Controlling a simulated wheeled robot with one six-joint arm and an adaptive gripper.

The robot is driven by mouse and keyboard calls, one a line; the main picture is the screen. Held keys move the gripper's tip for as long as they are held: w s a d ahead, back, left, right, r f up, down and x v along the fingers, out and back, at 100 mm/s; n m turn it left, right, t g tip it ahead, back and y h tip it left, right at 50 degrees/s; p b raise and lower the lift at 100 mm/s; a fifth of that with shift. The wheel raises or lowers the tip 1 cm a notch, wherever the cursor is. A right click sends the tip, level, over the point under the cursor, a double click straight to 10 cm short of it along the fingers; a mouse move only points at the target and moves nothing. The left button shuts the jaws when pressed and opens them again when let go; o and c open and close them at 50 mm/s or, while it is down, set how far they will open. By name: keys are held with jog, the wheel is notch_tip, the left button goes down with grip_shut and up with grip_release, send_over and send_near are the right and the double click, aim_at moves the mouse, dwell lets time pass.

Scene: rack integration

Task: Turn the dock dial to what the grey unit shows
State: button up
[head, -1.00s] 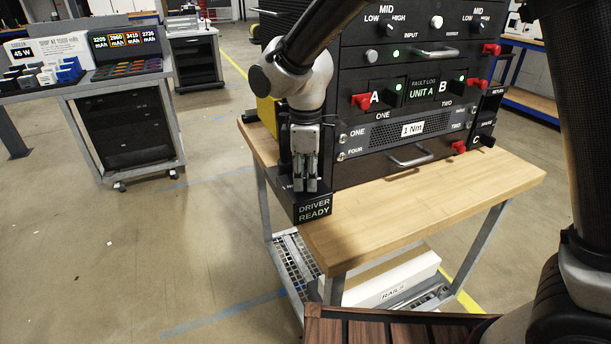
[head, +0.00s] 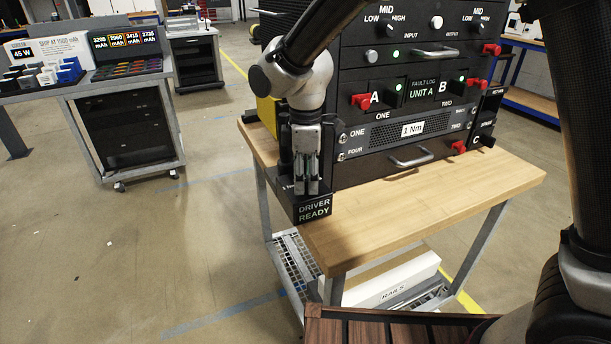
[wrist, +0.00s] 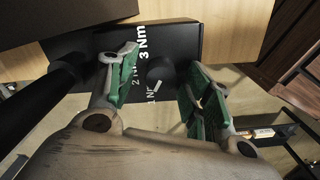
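The black dock (head: 314,208) sits at the front left corner of the wooden bench; its front reads DRIVER READY. In the wrist view the dock top (wrist: 185,40) carries labels 1, 2 and 3 Nm beside a dark round dial (wrist: 158,70) with a white mark on its lower edge, toward the 1 Nm side. The grey unit (head: 380,132) in the rack shows 1 Nm. My gripper (head: 306,190) points down over the dock. In the wrist view its green-padded fingers (wrist: 163,68) are spread on either side of the dial, with visible gaps.
A dark cylinder (wrist: 40,92) is close to the left finger in the wrist view. The rack (head: 400,60) with knobs and red handles stands behind and right of my gripper. The bench's front right (head: 430,195) is bare. Another cart (head: 125,130) stands at left.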

aim_at(305, 178)
notch_tip(305, 178, up, 12)
dwell(0.6)
